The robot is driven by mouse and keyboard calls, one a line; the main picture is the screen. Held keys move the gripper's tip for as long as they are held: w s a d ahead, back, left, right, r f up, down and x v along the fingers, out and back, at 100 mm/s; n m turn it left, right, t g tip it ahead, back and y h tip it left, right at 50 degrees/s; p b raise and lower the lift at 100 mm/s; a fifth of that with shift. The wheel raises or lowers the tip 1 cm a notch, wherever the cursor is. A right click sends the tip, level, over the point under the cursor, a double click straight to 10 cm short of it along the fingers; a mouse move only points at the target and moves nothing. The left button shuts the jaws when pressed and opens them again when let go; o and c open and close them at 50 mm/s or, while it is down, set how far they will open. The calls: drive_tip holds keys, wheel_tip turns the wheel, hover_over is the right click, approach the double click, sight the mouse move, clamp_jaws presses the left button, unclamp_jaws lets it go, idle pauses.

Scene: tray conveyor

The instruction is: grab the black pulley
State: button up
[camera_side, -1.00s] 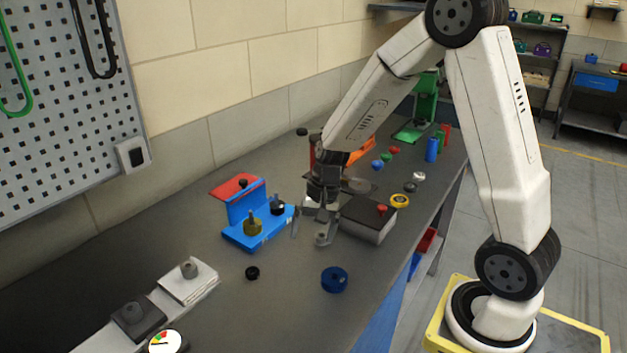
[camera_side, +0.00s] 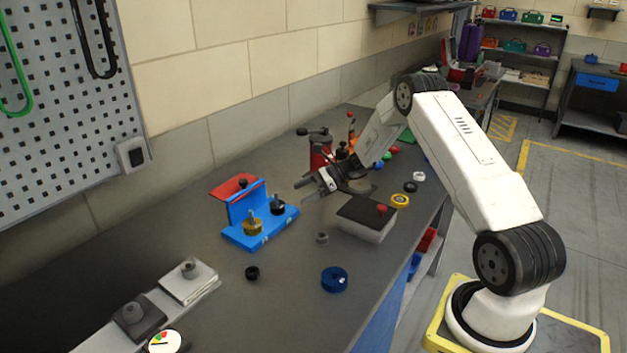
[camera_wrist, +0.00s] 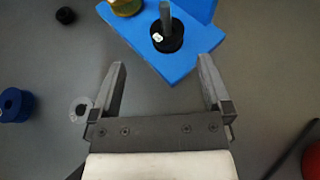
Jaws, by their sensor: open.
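The black pulley (camera_side: 277,208) sits around an upright grey peg on the blue stand (camera_side: 243,236). In the wrist view the black pulley (camera_wrist: 168,40) lies beyond the fingertips, roughly centred between them, with a small pale mark on its top. My gripper (camera_side: 303,192) is open and empty, tilted, its fingers pointing left toward the stand. In the wrist view my gripper (camera_wrist: 161,62) has its fingers spread wide, apart from the pulley. A gold pulley (camera_side: 252,226) sits on the same blue stand (camera_wrist: 133,33), left of the black one.
A grey ring (camera_side: 322,237), a small black ring (camera_side: 252,273) and a blue pulley (camera_side: 334,279) lie on the bench. A dark-topped box (camera_side: 366,220) with a red knob stands right of the stand. A red clamp-like tool (camera_side: 320,150) stands behind my gripper.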

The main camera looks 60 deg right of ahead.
sight(279, 203)
drive_tip(key=shift+d, duration=0.35)
drive_tip(key=shift+x, duration=1.45)
drive_tip(key=shift+x, duration=2.55)
drive_tip(key=shift+w+d+f, duration=0.1)
drive_tip(key=shift+w, duration=0.05)
drive_tip(key=c, duration=1.3)
drive_tip(key=shift+c, duration=0.2)
